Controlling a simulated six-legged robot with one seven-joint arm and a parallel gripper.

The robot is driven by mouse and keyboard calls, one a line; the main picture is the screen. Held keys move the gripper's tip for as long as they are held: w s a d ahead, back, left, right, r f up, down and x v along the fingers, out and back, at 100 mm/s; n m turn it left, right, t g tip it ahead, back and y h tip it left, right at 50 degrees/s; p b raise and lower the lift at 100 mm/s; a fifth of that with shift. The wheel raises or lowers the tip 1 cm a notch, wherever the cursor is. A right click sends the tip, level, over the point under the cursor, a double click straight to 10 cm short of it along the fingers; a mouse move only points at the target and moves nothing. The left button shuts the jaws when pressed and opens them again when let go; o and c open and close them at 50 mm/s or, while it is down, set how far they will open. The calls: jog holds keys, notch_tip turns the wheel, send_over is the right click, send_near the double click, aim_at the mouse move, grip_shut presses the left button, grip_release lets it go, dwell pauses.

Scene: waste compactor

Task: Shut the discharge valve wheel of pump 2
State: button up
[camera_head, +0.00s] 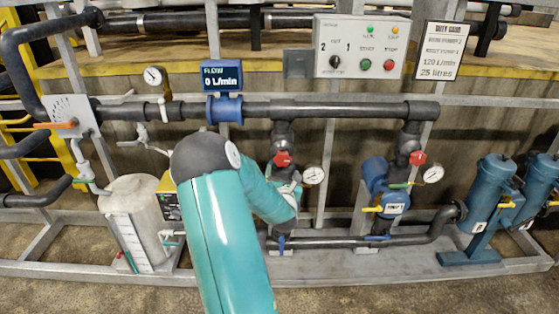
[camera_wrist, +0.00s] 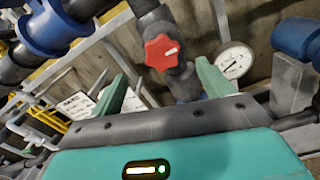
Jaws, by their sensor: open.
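Two red valve wheels show in the head view, on vertical branches below the long dark pipe. The left wheel (camera_head: 282,159) is just above my gripper (camera_head: 291,190); the right wheel (camera_head: 418,158) is above a blue pump (camera_head: 387,188). I cannot read which pump is number 2. In the wrist view the left wheel (camera_wrist: 161,51) shows whole, with a white mark, just beyond the gap of my gripper (camera_wrist: 161,70). The green fingers are spread either side, open and apart from the wheel. My arm hides the left pump.
A pressure gauge (camera_wrist: 233,61) sits close by the right finger. A blue flow meter (camera_head: 223,106) reads 0 L/min. A control panel (camera_head: 360,47) is above the pipe. A white tank (camera_head: 137,208) stands left, and blue filters (camera_head: 490,188) stand right.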

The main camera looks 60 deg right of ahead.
aim_at(283, 160)
jog(key=x, duration=0.8)
jog(key=shift+s+d+f, duration=0.1)
jog(key=shift+s+d, duration=0.05)
jog(key=shift+d, duration=0.05)
jog(key=shift+w+d, duration=0.4)
jog(key=shift+d, duration=0.2)
jog(key=c, duration=1)
